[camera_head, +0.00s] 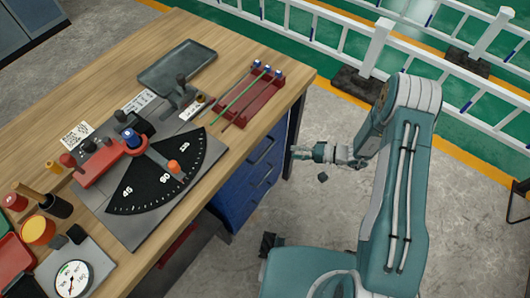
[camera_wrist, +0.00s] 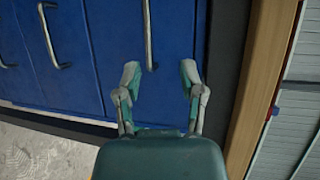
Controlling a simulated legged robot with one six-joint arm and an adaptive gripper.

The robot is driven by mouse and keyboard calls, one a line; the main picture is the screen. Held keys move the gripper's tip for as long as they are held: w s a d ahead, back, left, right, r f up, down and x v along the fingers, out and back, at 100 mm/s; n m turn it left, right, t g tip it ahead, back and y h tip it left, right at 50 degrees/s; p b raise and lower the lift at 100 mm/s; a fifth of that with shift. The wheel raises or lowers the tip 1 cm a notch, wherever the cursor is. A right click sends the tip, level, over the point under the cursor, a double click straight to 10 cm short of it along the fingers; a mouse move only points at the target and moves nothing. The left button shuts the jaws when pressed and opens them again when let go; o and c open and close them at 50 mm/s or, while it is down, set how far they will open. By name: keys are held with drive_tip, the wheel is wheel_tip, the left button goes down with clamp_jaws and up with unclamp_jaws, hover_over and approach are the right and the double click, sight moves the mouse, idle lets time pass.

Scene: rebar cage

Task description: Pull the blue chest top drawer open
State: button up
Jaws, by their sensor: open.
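The blue chest (camera_head: 238,200) stands under the wooden workbench, and its drawer fronts look flush. In the wrist view the picture is turned, so the drawers lie side by side. The top drawer (camera_wrist: 178,30) is the panel nearest the wooden bench edge, and its metal bar handle (camera_wrist: 149,35) runs up out of the picture. My gripper (camera_wrist: 160,78) is open, with one finger on each side of the line of this handle, near its lower end. I cannot tell whether the fingers touch the drawer. In the head view my gripper (camera_head: 300,153) is just right of the chest front.
The workbench (camera_head: 232,45) overhangs the chest and carries a grey tray (camera_head: 178,65), a red rack (camera_head: 252,97) and a lever gauge (camera_head: 160,175). Another handle (camera_wrist: 55,38) is on the drawer to the left. Concrete floor (camera_head: 325,215) is open before the chest; a white railing (camera_head: 340,40) stands behind.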

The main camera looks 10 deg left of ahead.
sight(265, 152)
drive_tip(key=shift+t, duration=0.4)
drive_tip(key=x, duration=0.4)
drive_tip(key=f+x, duration=0.1)
drive_tip(key=x, duration=0.2)
drive_tip(key=f+x, duration=0.1)
drive_tip(key=x, duration=0.3)
drive_tip(key=shift+s, duration=0.15)
drive_tip(key=shift+c, duration=0.3)
clamp_jaws()
